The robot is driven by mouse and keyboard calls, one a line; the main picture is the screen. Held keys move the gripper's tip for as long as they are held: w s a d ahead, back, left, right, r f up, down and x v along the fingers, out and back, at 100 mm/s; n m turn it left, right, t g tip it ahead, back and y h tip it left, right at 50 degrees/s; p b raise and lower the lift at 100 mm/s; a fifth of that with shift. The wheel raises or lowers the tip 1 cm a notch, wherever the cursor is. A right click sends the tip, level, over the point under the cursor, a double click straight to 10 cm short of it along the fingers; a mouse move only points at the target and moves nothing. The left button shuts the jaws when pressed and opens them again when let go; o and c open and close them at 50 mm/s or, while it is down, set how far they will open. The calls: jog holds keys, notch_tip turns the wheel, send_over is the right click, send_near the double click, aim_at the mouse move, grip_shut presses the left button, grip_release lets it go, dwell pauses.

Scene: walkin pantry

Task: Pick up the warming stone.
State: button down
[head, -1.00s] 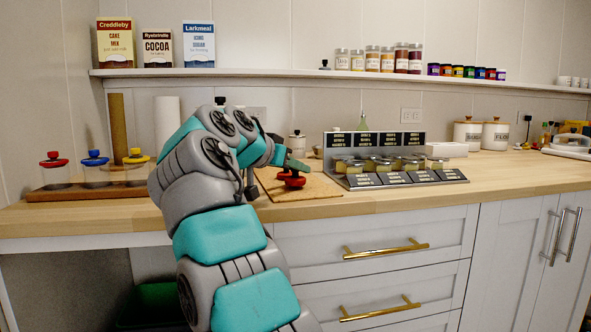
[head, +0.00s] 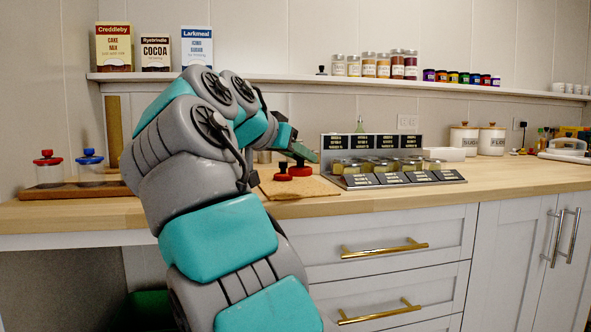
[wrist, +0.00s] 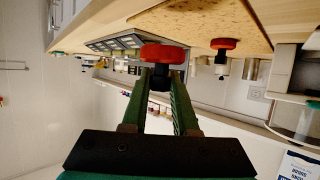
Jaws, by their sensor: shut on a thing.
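My gripper (wrist: 160,85) is shut on the dark stem of a red, rounded piece (wrist: 163,54). In the head view this red piece (head: 300,170) shows just below my gripper (head: 300,152), over the tan board. I cannot tell whether it touches the board. A second, similar red piece (head: 283,173) stands on the board to its left; it also shows in the wrist view (wrist: 223,44), apart from my fingers. No label marks either one as the warming stone. My arm hides part of the counter behind it.
The tan board (head: 315,188) lies on the wooden counter. A grey stepped rack (head: 340,181) of small jars stands close at right. A shelf (head: 270,80) runs above. The front right counter is clear.

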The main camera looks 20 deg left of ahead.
jog(key=s+d+b, duration=0.3)
jog(key=s+d, duration=0.1)
jog(key=s, duration=0.3)
jog(key=shift+s+d+r, duration=0.2)
jog(key=shift+d+r, duration=0.1)
jog(key=shift+r, duration=0.1)
